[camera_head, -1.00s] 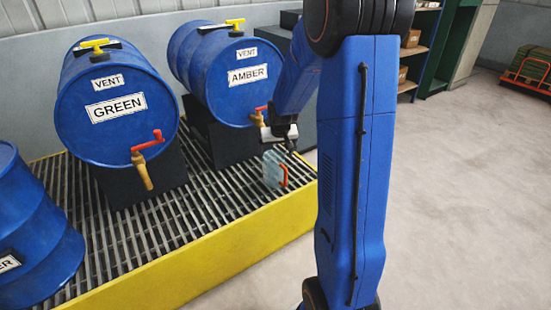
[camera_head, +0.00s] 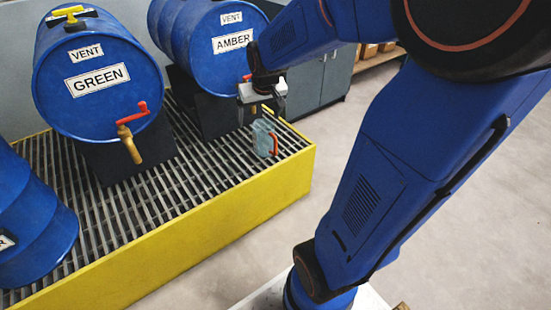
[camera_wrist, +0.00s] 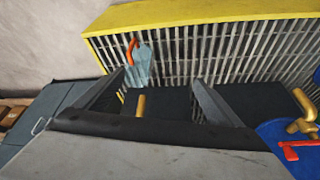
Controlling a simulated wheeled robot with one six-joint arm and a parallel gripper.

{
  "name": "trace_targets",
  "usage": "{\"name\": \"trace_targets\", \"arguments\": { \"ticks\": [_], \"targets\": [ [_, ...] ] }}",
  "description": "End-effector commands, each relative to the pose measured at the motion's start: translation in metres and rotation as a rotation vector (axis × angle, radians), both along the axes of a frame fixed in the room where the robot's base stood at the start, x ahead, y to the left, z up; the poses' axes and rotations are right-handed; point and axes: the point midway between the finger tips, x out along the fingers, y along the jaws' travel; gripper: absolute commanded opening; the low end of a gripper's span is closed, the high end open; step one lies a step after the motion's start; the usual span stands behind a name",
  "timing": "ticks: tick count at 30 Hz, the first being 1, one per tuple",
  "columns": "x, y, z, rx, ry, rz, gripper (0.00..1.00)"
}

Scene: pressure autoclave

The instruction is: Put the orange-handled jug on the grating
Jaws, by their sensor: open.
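The clear bluish jug (camera_head: 261,134) with its orange handle (camera_head: 274,145) stands on the grating (camera_head: 213,165), near its right end and below the AMBER drum's tap. In the wrist view the jug (camera_wrist: 145,63) shows beyond my fingertips, with its handle toward the upper left, on the grating (camera_wrist: 215,45). My gripper (camera_head: 261,108) is open and empty, above the jug and apart from it. In the wrist view the fingers of my gripper (camera_wrist: 160,78) are wide apart with nothing between them touching.
The blue GREEN drum (camera_head: 95,90) and AMBER drum (camera_head: 215,50) lie on black stands, with a red-levered brass tap (camera_head: 128,130) sticking out from GREEN. Another blue drum (camera_head: 30,220) is at the left. The yellow wall (camera_head: 210,232) edges the grating. Open floor (camera_head: 440,210) lies right.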

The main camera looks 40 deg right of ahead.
Motion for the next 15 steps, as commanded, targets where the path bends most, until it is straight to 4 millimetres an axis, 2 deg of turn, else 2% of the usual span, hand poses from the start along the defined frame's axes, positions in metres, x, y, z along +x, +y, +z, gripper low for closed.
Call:
{"name": "trace_targets", "arguments": {
  "ticks": [1, 6, 15],
  "targets": [
    [-0.013, 0.01, 0.009, -0.002, -0.007, 0.016, 0.89],
    [-0.06, 0.037, 0.029, -0.003, -0.009, 0.063, 0.89],
    [-0.145, 0.075, 0.048, -0.003, -0.013, 0.148, 0.89]
  ]
}}
